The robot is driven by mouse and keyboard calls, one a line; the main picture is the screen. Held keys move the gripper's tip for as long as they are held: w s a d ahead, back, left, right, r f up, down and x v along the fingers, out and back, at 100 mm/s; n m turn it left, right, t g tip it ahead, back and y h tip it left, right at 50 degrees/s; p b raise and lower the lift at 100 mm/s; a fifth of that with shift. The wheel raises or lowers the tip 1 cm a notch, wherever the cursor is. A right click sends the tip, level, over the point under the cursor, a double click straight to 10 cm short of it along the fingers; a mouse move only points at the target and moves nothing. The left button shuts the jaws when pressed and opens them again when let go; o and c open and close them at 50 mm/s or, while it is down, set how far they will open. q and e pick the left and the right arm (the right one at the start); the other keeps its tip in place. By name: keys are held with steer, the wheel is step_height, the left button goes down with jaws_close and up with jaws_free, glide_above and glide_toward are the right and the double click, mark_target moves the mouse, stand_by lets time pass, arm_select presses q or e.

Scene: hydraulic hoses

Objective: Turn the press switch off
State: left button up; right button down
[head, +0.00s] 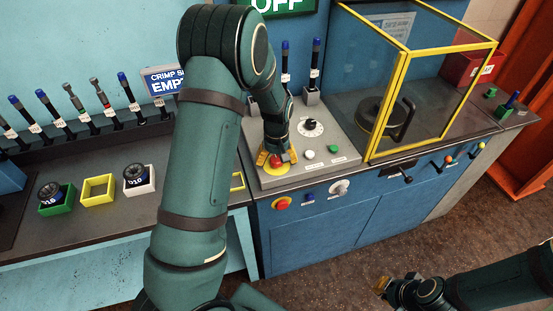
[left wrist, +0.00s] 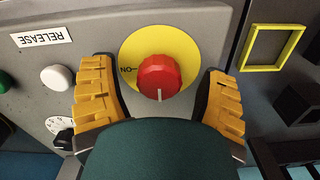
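The press switch (left wrist: 160,78) is a red round knob on a yellow disc. Its white line points toward the bottom of the left wrist view, away from the "ON" label at its left. In the head view the switch (head: 277,162) is partly covered by my left gripper (head: 273,156). In the left wrist view my left gripper (left wrist: 160,103) is open, with one yellow-padded finger on each side of the knob and a gap on both sides. My right gripper (head: 384,287) is low at the right over the floor; its opening is unclear.
A green "OFF" sign (head: 281,4) hangs above. The panel (head: 345,167) also carries a black dial (head: 311,127) and white and green buttons. A yellow-framed clear guard (head: 405,85) stands right. Another red knob (head: 281,203) is on the front face. Hoses and coloured trays are left.

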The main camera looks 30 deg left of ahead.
mark_target(277, 159)
arm_select(q)
steer(key=shift+r, duration=0.15)
step_height(277, 159, up, 12)
stand_by(0.5)
stand_by(0.4)
